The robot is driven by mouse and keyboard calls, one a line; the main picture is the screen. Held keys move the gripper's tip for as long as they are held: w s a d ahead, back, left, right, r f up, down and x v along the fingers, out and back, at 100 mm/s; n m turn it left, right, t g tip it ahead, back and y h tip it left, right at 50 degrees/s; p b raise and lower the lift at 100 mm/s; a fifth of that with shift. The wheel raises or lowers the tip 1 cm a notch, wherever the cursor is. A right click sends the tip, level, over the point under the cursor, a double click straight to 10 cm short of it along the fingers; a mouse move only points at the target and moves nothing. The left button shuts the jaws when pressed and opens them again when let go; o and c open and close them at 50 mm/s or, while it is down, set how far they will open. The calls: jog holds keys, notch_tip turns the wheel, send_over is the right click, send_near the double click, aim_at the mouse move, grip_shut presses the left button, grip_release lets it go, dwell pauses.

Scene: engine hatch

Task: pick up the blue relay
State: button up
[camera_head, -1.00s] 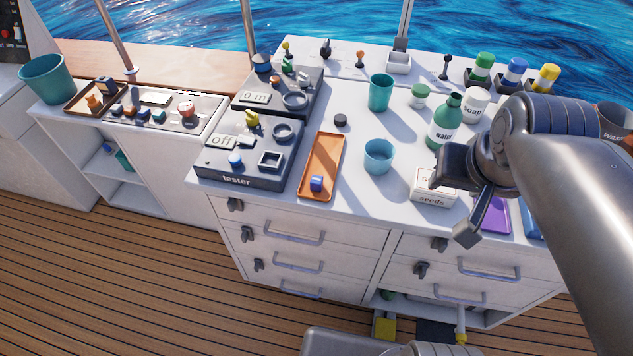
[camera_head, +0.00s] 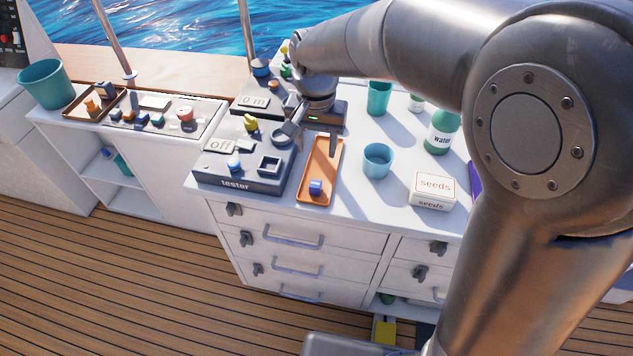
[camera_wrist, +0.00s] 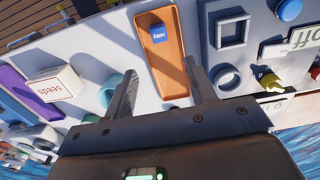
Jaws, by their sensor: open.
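The blue relay (camera_head: 316,187) is a small blue block at the near end of the orange tray (camera_head: 312,170) on the white worktop. In the wrist view the relay (camera_wrist: 159,34) shows pale lettering on its top, and the orange tray (camera_wrist: 172,72) runs towards my gripper. My gripper (camera_head: 310,147) is above the far part of the tray, empty, with its fingers apart. In the wrist view my gripper (camera_wrist: 162,82) has one finger on each side of the tray, and the relay lies beyond the fingertips.
The dark tester (camera_head: 240,165) stands left of the tray. A teal cup (camera_head: 377,160) and a seeds box (camera_head: 433,190) stand to its right. A green water bottle (camera_head: 442,132) is farther right. Drawers with handles (camera_head: 290,236) are below the worktop edge.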

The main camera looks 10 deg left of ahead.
send_over(315, 183)
jog(key=f, duration=0.5)
jog(key=shift+w+a+f, duration=0.15)
jog(key=shift+w+f, duration=0.05)
jog(key=shift+w, duration=0.05)
jog(key=f, duration=0.5)
jog(key=shift+s+d+f, duration=0.2)
jog(key=shift+s+f, duration=0.1)
jog(key=shift+f, duration=0.05)
jog(key=c, duration=1.1)
